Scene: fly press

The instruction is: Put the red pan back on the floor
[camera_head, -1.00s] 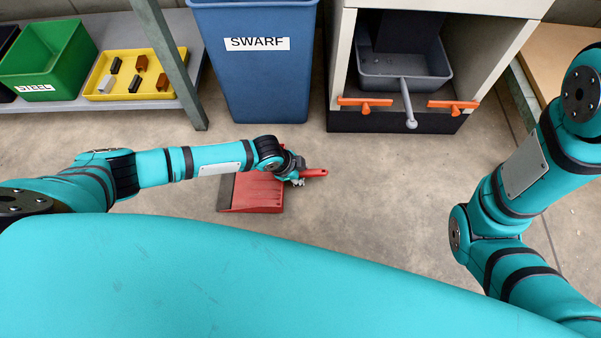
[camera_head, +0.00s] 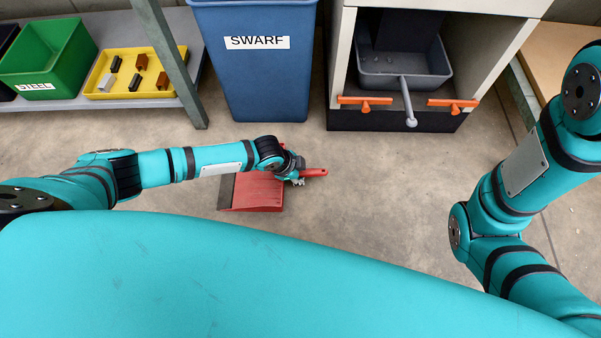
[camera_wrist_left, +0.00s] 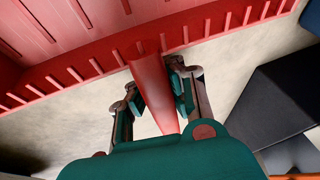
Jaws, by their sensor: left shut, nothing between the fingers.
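The red pan (camera_head: 258,192) is a dustpan at the middle of the floor, level and at or very near the concrete. Its handle (camera_head: 314,173) points right. My left gripper (camera_head: 296,178) is at the handle's base, pointing down, and is shut without a hold on the pan. In the left wrist view the pan's ribbed edge (camera_wrist_left: 80,72) spans the top, and the handle (camera_wrist_left: 152,85) runs down among the fingers (camera_wrist_left: 155,92). I cannot tell whether they touch it. My right arm is at the right; its gripper is out of view.
A blue SWARF bin (camera_head: 262,80) stands behind the pan. Right of it is a press cabinet (camera_head: 395,122) with a grey tray (camera_head: 400,72) and orange clamps. A shelf (camera_head: 95,102) at left holds a green bin (camera_head: 45,62) and a yellow tray (camera_head: 112,96). Floor right of the pan is clear.

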